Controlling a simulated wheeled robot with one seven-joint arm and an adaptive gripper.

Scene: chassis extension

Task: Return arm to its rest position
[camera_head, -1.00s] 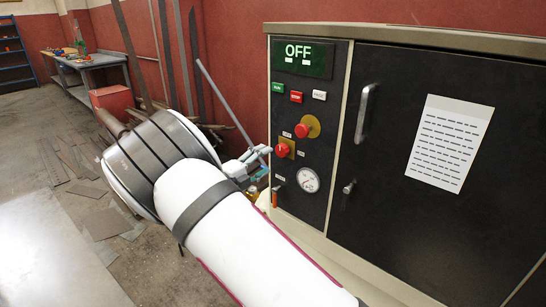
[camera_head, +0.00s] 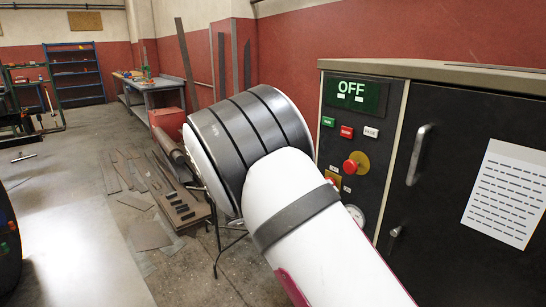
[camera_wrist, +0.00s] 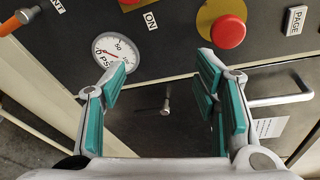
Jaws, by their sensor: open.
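My gripper (camera_wrist: 163,95) shows in the wrist view with its two teal-padded fingers spread wide and nothing between them. It faces the black control panel (camera_wrist: 165,45), with the pressure gauge (camera_wrist: 116,52) by the left finger and a red push button (camera_wrist: 228,31) above the right finger. A small knob (camera_wrist: 166,105) shows beyond the gap between the fingers. In the head view my white arm with its dark bands reaches up in front of the cabinet, and the gripper is hidden behind it.
The cabinet (camera_head: 455,150) stands at the right, with a display (camera_head: 352,95) reading OFF and a door handle (camera_head: 419,154). Metal bars and pieces (camera_head: 180,205) lie on the floor at the left. A workbench (camera_head: 165,87) and blue shelves (camera_head: 75,72) stand farther back.

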